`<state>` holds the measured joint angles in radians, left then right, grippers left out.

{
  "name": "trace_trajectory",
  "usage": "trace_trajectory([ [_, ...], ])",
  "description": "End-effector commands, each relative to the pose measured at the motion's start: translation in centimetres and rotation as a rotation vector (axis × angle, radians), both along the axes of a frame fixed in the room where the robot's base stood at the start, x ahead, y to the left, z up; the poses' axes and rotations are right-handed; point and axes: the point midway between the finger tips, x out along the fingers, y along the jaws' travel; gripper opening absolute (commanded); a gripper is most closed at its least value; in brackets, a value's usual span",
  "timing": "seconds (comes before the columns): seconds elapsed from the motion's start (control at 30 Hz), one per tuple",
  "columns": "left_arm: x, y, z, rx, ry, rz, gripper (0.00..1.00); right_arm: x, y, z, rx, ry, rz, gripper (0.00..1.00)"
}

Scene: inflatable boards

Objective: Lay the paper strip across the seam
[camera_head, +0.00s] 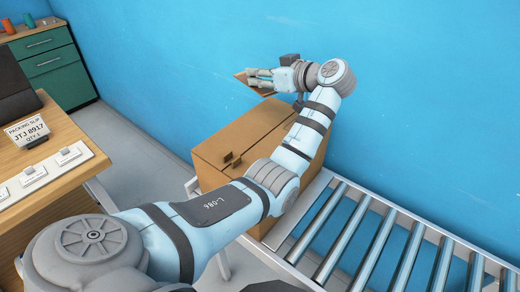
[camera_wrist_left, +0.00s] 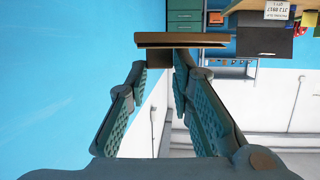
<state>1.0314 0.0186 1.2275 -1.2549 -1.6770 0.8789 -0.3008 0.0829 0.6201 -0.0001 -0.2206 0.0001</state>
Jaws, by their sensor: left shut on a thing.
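A brown cardboard box (camera_head: 235,136) stands at the wall end of the roller conveyor. Its top shows small brown tabs (camera_head: 232,160) near the front edge; my arm covers part of the top, and I cannot clearly make out the seam. My left gripper (camera_head: 256,79) is raised above and beyond the box, beside the blue wall. It is shut on a brown piece, seemingly the paper strip (camera_head: 241,77), which sticks out past the fingers. In the left wrist view the strip (camera_wrist_left: 182,40) shows nearly edge-on beyond the fingertips (camera_wrist_left: 160,66). My right gripper is not in view.
Metal rollers (camera_head: 375,240) run right from the box. A wooden desk (camera_head: 55,175) at the left holds a packing slip sign (camera_head: 27,129) and a white strip with labels (camera_head: 42,173). A green drawer cabinet (camera_head: 50,62) stands behind. Grey floor lies between desk and box.

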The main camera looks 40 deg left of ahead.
Motion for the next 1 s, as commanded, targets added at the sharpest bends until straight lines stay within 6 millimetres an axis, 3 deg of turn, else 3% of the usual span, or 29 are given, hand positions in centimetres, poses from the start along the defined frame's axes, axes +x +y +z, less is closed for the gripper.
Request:
trace_trajectory([
  [0.03,-0.7,-1.5,1.3,-0.001,-0.004,0.071,0.07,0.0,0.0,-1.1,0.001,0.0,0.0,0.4],
  [0.2,-3.4,-5.1,5.7,0.003,0.001,0.26,0.07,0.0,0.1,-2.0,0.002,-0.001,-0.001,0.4],
  [0.3,-4.1,-6.0,6.1,0.004,0.003,0.301,0.07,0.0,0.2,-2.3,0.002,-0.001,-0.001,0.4],
  [0.37,-4.2,-6.1,5.0,0.003,0.008,0.308,0.07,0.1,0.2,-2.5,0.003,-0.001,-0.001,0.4],
  [0.6,-4.3,-6.0,-4.0,0.005,0.01,0.307,0.07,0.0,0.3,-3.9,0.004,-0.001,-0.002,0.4],
  [0.7,-4.3,-6.0,-7.0,0.004,0.008,0.306,0.07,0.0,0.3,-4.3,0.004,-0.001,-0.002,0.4],
  [1.0,-4.3,-6.0,-11.8,0.004,0.009,0.305,0.07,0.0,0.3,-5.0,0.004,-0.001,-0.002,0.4],
])
